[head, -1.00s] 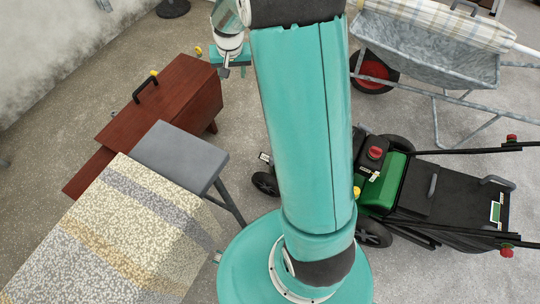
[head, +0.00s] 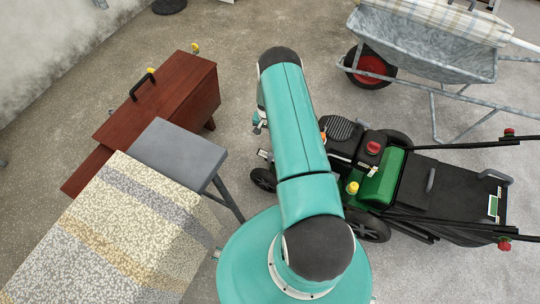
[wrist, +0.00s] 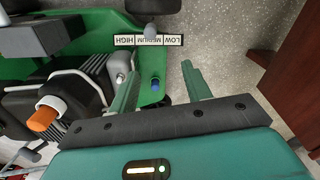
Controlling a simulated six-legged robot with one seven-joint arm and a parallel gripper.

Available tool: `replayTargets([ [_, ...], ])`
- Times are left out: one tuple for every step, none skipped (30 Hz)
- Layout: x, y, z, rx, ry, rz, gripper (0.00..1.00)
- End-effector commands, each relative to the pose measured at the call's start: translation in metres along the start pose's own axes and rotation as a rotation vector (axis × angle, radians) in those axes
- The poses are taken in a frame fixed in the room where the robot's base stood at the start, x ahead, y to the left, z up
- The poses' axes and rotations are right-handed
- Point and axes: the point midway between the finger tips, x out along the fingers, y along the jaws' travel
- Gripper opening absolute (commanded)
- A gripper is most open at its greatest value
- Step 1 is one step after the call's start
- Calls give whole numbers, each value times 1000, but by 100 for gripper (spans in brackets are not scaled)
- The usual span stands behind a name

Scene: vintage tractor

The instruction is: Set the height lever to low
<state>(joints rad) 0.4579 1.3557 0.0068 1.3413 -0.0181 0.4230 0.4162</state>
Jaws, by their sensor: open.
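The green and black lawn mower (head: 375,187) stands right of my arm in the head view. In the wrist view its label (wrist: 133,41) reads HIGH, MEDIUM, LOW from left to right, upside down. A grey rounded knob (wrist: 150,30), which looks like the height lever's end, stands beside the MEDIUM mark. My gripper (wrist: 160,69) is open and empty, its fingertips below the label and apart from the knob. A small blue-tipped part (wrist: 156,84) shows between the fingers. In the head view my gripper is mostly hidden by my arm.
A wheelbarrow (head: 430,52) stands behind the mower. A red-brown wooden cabinet (head: 165,95), a grey stool (head: 178,150) and a speckled tabletop (head: 110,235) are at the left. The orange-capped engine part (wrist: 42,118) sits left of my fingers. Bare floor lies between cabinet and mower.

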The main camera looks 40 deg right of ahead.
Motion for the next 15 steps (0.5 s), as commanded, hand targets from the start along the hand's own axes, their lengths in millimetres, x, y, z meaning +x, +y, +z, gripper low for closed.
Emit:
replayTargets([
  [19, 7, 5, 14, -10, 4, 49],
  [26, 10, 7, 21, -13, 5, 49],
  [35, 14, 9, 28, -16, 6, 49],
  [39, 15, 10, 33, -17, 7, 49],
  [43, 17, 11, 36, -18, 7, 49],
  [46, 18, 12, 39, -19, 8, 49],
  [48, 18, 12, 41, -19, 8, 49],
  [49, 19, 12, 41, -20, 8, 49],
  [52, 19, 13, 42, -20, 8, 49],
  [54, 19, 13, 41, -20, 8, 49],
  [56, 19, 13, 41, -21, 8, 49],
  [61, 19, 13, 41, -21, 8, 49],
  [64, 19, 14, 41, -21, 9, 49],
  [69, 19, 14, 41, -21, 9, 49],
  [75, 19, 14, 41, -21, 9, 49],
])
